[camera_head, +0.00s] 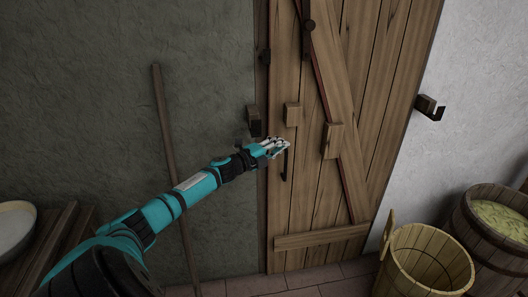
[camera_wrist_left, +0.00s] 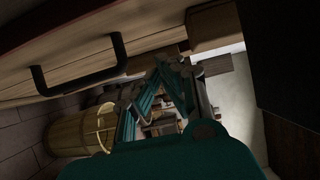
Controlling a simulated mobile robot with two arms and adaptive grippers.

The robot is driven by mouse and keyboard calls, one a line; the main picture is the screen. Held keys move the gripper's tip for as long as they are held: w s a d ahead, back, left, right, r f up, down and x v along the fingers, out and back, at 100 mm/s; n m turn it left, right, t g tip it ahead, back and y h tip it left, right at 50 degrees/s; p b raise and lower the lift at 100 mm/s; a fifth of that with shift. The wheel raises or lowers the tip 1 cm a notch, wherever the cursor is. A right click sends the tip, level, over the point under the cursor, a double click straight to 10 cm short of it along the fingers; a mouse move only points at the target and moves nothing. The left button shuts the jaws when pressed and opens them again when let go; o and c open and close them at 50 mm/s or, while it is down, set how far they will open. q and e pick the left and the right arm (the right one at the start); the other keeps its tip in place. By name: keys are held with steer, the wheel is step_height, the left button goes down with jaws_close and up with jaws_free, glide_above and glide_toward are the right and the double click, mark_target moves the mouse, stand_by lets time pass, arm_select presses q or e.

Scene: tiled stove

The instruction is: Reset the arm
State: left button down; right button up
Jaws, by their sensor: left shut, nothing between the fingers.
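My left arm reaches in from the left, teal and black. My left gripper (camera_head: 276,147) is shut and empty in front of the wooden plank door (camera_head: 305,215). A black door handle (camera_head: 285,164) shows just right of and below the fingers in the head view. In the left wrist view the fingers (camera_wrist_left: 168,72) come together at the middle, and the handle (camera_wrist_left: 80,66) lies to their left, apart from them and not between them. My right gripper is not in view.
An open wooden bucket (camera_head: 432,262) stands at the lower right, next to a filled barrel (camera_head: 497,225). A wooden pole (camera_head: 168,150) leans on the grey wall. A pale bowl (camera_head: 15,224) is at the far left. A dark bracket (camera_head: 430,106) sits on the right wall.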

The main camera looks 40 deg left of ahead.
arm_select(q)
steer(key=shift+s+a+r, duration=0.1)
steer(key=shift+s+a, duration=0.2)
steer(key=shift+s, duration=0.65)
steer(key=shift+s+a, duration=0.3)
steer(key=shift+s, duration=0.65)
steer(key=shift+s+a+r, duration=0.1)
steer(key=shift+s+a, duration=0.2)
steer(key=shift+s, duration=0.65)
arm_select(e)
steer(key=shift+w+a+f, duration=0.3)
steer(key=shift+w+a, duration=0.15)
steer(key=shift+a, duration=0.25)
